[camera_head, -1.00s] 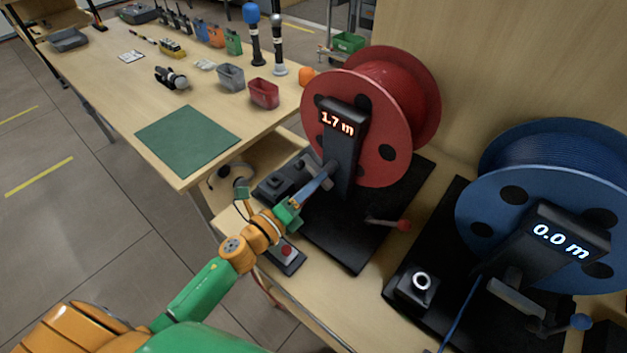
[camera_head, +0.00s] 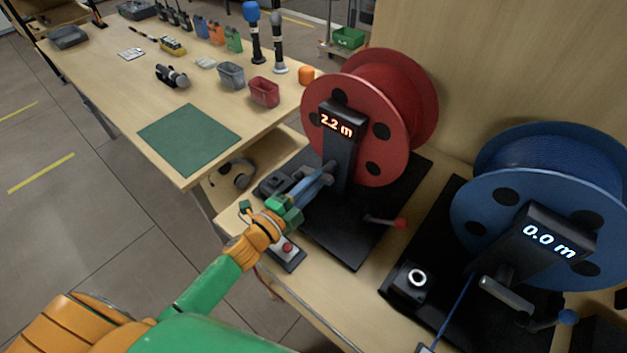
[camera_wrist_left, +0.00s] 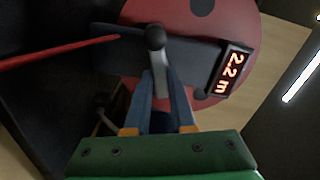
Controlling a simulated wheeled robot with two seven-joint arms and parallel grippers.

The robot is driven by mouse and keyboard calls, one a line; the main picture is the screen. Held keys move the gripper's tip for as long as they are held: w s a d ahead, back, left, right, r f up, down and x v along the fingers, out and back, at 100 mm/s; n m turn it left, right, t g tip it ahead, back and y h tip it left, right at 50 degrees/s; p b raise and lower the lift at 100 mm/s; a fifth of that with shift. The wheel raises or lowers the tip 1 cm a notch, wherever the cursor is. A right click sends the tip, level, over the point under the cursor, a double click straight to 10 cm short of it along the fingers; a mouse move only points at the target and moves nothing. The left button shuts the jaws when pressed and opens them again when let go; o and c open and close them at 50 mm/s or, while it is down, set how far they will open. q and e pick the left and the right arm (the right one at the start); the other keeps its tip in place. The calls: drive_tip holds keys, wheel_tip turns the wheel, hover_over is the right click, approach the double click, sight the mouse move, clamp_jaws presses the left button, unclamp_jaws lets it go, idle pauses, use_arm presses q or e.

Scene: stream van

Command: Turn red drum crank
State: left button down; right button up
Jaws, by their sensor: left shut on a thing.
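The red drum (camera_head: 400,95) stands on a black base (camera_head: 350,240), with a black post whose display (camera_head: 337,123) reads 2.2 m. Its crank is mostly hidden by my left gripper (camera_head: 322,175) in the head view. In the left wrist view, the blue fingers of my left gripper (camera_wrist_left: 158,82) are shut on the grey crank handle (camera_wrist_left: 156,60), which has a dark round end nearest the post. The red drum face (camera_wrist_left: 185,15) and its display (camera_wrist_left: 232,72) show behind it. My right gripper is not in view.
A lever with a red knob (camera_head: 400,223) sticks out at the base's right side. A blue drum (camera_head: 540,210) reading 0.0 m stands to the right. A red-button box (camera_head: 287,251) lies below my left wrist. The workbench with a green mat (camera_head: 188,139) is at left.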

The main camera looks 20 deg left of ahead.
use_arm(q)
drive_tip(key=shift+n, duration=0.4)
idle(0.3)
drive_tip(key=c, duration=0.8)
unclamp_jaws()
drive_tip(key=shift+o, duration=0.2)
drive_tip(key=v, duration=0.7)
drive_tip(key=shift+b, duration=0.45)
